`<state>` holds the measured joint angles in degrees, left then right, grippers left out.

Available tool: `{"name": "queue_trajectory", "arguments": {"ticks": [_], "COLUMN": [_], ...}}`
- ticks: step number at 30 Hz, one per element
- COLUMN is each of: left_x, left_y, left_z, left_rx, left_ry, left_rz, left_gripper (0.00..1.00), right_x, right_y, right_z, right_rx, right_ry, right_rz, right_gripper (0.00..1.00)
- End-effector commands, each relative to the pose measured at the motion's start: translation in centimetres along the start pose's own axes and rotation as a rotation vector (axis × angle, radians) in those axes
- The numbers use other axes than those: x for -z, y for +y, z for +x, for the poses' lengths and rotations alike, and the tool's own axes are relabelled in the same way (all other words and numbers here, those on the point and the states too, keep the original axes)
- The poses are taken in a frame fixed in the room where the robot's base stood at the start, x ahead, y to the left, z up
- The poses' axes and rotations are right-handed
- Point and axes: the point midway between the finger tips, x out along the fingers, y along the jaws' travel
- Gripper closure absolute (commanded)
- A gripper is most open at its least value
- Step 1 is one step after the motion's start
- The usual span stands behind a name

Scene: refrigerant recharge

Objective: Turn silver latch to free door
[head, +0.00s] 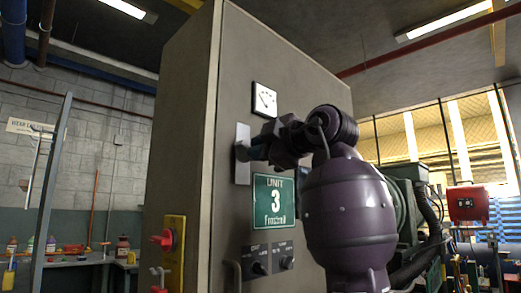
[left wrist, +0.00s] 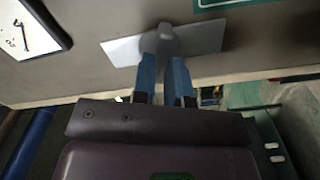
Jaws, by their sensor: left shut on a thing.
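The silver latch has a pale metal plate (head: 243,166) on the front of a tall grey cabinet (head: 232,80). My left gripper (head: 246,153) reaches it from the right, with my purple arm in front of the cabinet. In the left wrist view the plate (left wrist: 206,37) lies tilted across the picture. My left gripper's blue fingers (left wrist: 166,74) are shut on the latch's grey handle (left wrist: 166,40). The fingers partly hide the handle in both views. The door's edges are hard to make out, and no gap shows. My right gripper is in neither view.
A white gauge (head: 264,99) is above the latch. A green Unit 3 sign (head: 273,202) and a panel of black knobs (head: 268,259) are below. A yellow plate with a red handle (head: 174,249) is on the cabinet's left side. A bench with bottles is farther left.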

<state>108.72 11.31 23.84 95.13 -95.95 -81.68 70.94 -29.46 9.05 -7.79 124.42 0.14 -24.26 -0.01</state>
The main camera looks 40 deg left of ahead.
Motion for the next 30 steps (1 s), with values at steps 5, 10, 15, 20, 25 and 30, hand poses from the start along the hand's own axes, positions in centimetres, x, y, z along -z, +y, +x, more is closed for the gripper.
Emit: {"name": "queue_trajectory", "arguments": {"ticks": [5, 10, 15, 20, 25, 30], "left_x": [0.16, 0.02, 0.03, 0.19, 0.02, -0.08], "left_y": [0.26, 0.16, 0.18, 0.25, 0.10, 0.03], "left_z": [-0.09, -0.07, -0.08, -0.09, -0.04, -0.28], "left_rx": [-0.009, -0.009, -0.009, -0.007, -0.004, -0.003], "left_ry": [0.002, 0.003, 0.002, 0.001, 0.001, 0.000], "left_rz": [-0.027, -0.155, -0.294, -0.310, -0.306, -0.304], "left_gripper": [1.00, 1.00, 1.00, 0.66, 0.65, 0.65], "right_x": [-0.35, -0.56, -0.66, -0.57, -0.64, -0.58], "right_y": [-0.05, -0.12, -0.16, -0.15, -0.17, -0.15], "right_z": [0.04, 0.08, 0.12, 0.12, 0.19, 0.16], "right_rx": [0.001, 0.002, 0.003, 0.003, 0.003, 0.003], "right_ry": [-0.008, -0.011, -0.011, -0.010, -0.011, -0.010], "right_rz": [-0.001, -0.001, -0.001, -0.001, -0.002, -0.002], "right_gripper": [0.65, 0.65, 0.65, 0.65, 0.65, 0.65]}}
